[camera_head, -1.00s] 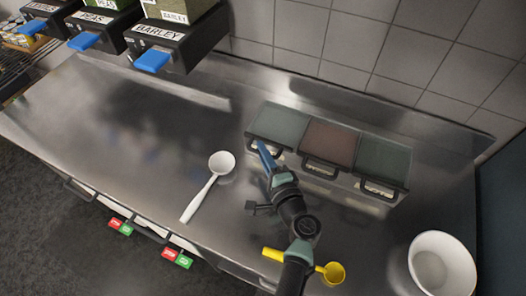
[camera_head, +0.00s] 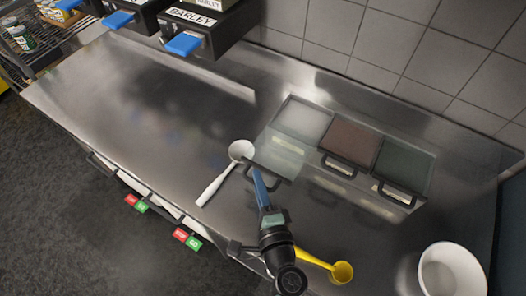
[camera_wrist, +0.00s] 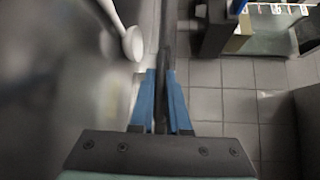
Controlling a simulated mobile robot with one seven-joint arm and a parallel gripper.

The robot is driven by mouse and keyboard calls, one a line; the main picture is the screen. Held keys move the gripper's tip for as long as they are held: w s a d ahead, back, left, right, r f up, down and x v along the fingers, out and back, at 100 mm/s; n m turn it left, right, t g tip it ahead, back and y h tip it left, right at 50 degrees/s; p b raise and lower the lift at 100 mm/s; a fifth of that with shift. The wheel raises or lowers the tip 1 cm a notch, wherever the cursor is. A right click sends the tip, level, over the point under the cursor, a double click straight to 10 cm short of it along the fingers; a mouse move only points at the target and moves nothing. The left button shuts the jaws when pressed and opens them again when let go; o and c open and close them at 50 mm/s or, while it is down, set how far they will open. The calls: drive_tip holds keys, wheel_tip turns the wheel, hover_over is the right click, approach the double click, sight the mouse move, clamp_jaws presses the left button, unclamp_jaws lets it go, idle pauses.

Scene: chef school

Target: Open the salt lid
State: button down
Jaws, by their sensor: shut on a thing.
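Three bins with lids are set side by side at the back of the steel counter. The left bin (camera_head: 303,117) is uncovered and shows pale contents; I take it as the salt, but no label is readable. Its clear greenish lid (camera_head: 280,154) is drawn out towards the front, over the counter. My gripper (camera_head: 255,174) is shut on the lid's black handle (camera_head: 270,177) at its front edge. In the wrist view my blue fingers (camera_wrist: 162,80) close around a dark bar, the handle.
The brown-red lid (camera_head: 351,140) and dark green lid (camera_head: 403,165) cover the other bins. A white ladle (camera_head: 240,150) lies just left of the drawn-out lid. A yellow scoop (camera_head: 341,271) and white bowl (camera_head: 451,272) are front right. Left counter is clear beneath the barley dispenser (camera_head: 197,28).

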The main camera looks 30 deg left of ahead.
drive_tip(key=c, duration=0.9)
unclamp_jaws()
drive_tip(key=b+v, duration=0.3)
drive_tip(key=v, duration=1)
